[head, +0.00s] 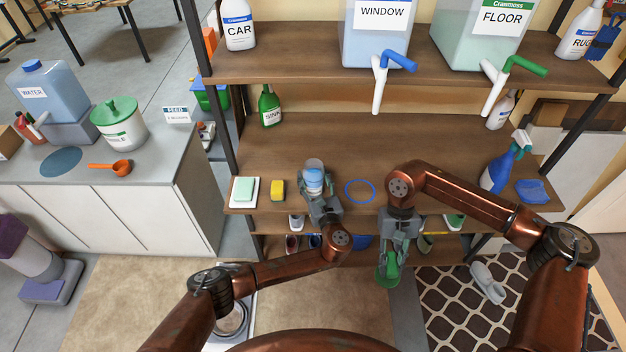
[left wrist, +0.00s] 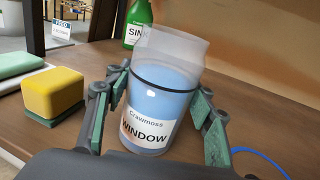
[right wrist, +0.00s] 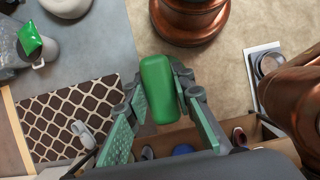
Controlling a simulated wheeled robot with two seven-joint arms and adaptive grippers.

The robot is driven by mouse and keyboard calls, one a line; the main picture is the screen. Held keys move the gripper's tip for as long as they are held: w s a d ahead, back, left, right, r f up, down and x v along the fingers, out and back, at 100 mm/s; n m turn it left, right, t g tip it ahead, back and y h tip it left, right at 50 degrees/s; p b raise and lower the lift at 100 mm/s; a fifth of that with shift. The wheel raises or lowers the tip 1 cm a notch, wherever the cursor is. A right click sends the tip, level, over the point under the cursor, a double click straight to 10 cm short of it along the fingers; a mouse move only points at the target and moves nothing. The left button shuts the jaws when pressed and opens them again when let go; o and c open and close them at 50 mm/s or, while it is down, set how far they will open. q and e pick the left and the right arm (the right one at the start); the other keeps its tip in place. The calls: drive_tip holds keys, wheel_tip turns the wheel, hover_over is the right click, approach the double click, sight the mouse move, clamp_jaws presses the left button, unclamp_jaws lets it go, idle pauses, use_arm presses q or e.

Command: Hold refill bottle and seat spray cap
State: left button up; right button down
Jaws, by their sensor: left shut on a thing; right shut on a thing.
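The refill bottle (head: 314,176) is clear, holds blue liquid and has a WINDOW label. It stands roughly upright at the front of the middle shelf, and it fills the left wrist view (left wrist: 155,100). My left gripper (head: 317,192) is shut on it, with a finger on each side. Its top is clear and no cap shows on it. My right gripper (head: 391,256) is shut on a smooth green rounded piece, apparently the spray cap (head: 388,274), in front of the shelves. It also shows in the right wrist view (right wrist: 160,90). Its underside is hidden.
A blue ring (head: 360,191) lies right of the bottle; a yellow sponge (head: 277,189) and a soap dish (head: 244,193) lie left. A blue spray bottle (head: 497,171) and blue cloth (head: 533,191) are at the right. Spouts (head: 378,85) hang from the shelf above.

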drive_tip(key=shift+a, duration=0.1)
idle(0.4)
drive_tip(key=a+r+m+y, duration=0.15)
drive_tip(key=a+r, duration=0.35)
drive_tip(key=a, duration=0.5)
drive_tip(key=a+r+m, duration=0.3)
drive_tip(key=a+r, duration=0.2)
drive_tip(key=a, duration=0.5)
drive_tip(key=w+a+r+m+t+y, duration=0.1)
drive_tip(key=w+a+r+m+t, duration=0.2)
drive_tip(key=w+m, duration=0.55)
drive_tip(key=w+a+r+m+t+y, duration=0.2)
drive_tip(key=w+a+r+m+t, duration=0.1)
drive_tip(key=w+m, duration=0.55)
drive_tip(key=w+d+r+m+t+h, duration=0.1)
drive_tip(key=w+d+r+m, duration=0.1)
drive_tip(key=w+m, duration=0.2)
drive_tip(key=w+d+r+m+t+h, duration=0.1)
drive_tip(key=w+d+r+m, duration=0.2)
drive_tip(key=w, duration=0.6)
drive_tip(key=shift+m+t, duration=0.3)
drive_tip(key=shift+m, duration=0.45)
drive_tip(key=shift+f, duration=0.15)
